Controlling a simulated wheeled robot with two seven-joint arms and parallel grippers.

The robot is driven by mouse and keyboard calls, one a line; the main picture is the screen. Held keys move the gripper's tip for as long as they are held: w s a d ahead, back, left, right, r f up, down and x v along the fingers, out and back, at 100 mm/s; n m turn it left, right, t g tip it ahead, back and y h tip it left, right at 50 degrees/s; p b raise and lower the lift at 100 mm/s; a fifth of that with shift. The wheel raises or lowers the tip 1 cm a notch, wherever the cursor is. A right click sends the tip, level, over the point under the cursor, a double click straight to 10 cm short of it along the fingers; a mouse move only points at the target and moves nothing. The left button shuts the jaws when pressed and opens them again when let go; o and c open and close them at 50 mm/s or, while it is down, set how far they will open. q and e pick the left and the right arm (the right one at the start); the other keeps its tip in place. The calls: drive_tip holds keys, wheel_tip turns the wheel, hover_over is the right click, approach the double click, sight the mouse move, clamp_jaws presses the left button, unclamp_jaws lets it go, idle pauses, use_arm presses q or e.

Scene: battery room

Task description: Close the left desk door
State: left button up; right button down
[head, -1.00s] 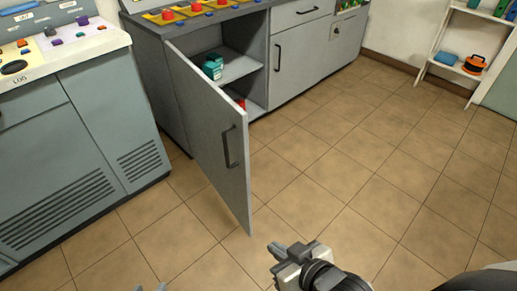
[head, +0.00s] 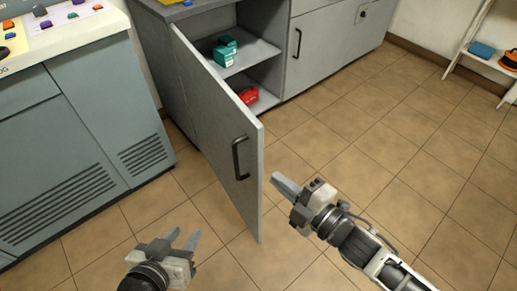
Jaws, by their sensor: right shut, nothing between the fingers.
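The left desk door (head: 222,140) is a grey panel with a dark bar handle (head: 240,158). It stands wide open, hinged at the left side of the grey desk cabinet (head: 262,35). My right gripper (head: 280,188) is just right of the door's free edge, beside its lower part; its fingers are together and empty. I cannot tell whether it touches the door. My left gripper (head: 186,240) is lower left, in front of the door's outer face and apart from it. Its two fingers are spread, with nothing between them.
Teal boxes (head: 225,50) sit on the cabinet's shelf and a red item (head: 249,96) lies below. A grey console (head: 75,130) stands at the left. A white shelf rack (head: 480,60) is at the far right. The tiled floor (head: 370,150) on the right is clear.

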sight(259, 151)
drive_tip(key=w+a+n, duration=0.1)
drive_tip(key=w, duration=0.2)
drive_tip(key=w+a+n+g+y, duration=0.1)
drive_tip(key=w+a+n, duration=0.1)
drive_tip(key=w+a+n+y, duration=0.1)
drive_tip(key=w+a+n, duration=0.1)
drive_tip(key=w, duration=0.1)
drive_tip(key=shift+w, duration=0.3)
drive_tip(key=shift+w+d, duration=0.2)
drive_tip(key=shift+d, duration=0.15)
